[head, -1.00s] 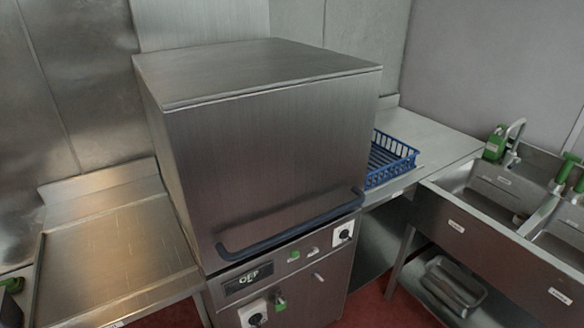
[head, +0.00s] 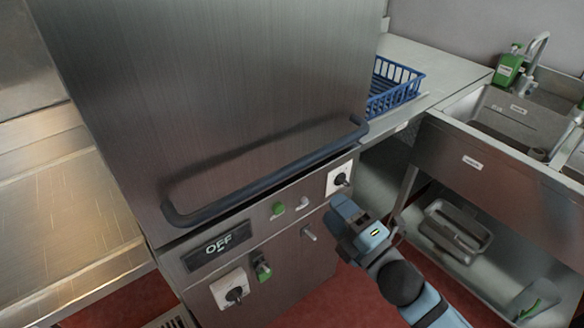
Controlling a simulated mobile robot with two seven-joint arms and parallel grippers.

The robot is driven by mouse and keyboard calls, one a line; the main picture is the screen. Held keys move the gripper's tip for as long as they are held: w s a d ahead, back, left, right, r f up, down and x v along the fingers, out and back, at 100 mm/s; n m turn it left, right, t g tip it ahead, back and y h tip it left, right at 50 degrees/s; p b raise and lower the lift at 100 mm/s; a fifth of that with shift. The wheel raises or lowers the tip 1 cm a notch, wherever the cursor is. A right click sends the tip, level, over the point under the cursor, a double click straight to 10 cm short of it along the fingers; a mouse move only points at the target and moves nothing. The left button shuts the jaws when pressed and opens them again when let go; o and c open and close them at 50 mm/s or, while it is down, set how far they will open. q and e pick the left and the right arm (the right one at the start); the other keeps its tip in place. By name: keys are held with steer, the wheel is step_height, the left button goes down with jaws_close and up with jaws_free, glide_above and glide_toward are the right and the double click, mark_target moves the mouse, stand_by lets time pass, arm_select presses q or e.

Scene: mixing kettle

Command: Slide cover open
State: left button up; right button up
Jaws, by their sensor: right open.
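The cover (head: 220,90) is a large brushed-steel hood on the machine. It is down, with its lower edge just above the control panel. A dark blue bar handle (head: 270,178) runs across the low front of the cover. My right gripper (head: 345,222) is open and empty, below the handle's right end and in front of the panel's right side. It is apart from the handle, and its fingers are partly hidden by its own body. My left gripper is not in view.
The control panel has an OFF display (head: 218,246), a green button (head: 278,208) and dials. A steel counter (head: 60,230) is at left. A blue rack (head: 395,85) and a sink unit (head: 490,160) are at right. Red floor shows below.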

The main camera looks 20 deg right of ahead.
mark_target(298, 170)
steer(key=p+x, duration=0.1)
steer(key=x, duration=1.2)
steer(key=shift+a+r, duration=0.1)
steer(key=shift+r, duration=0.05)
jaws_close()
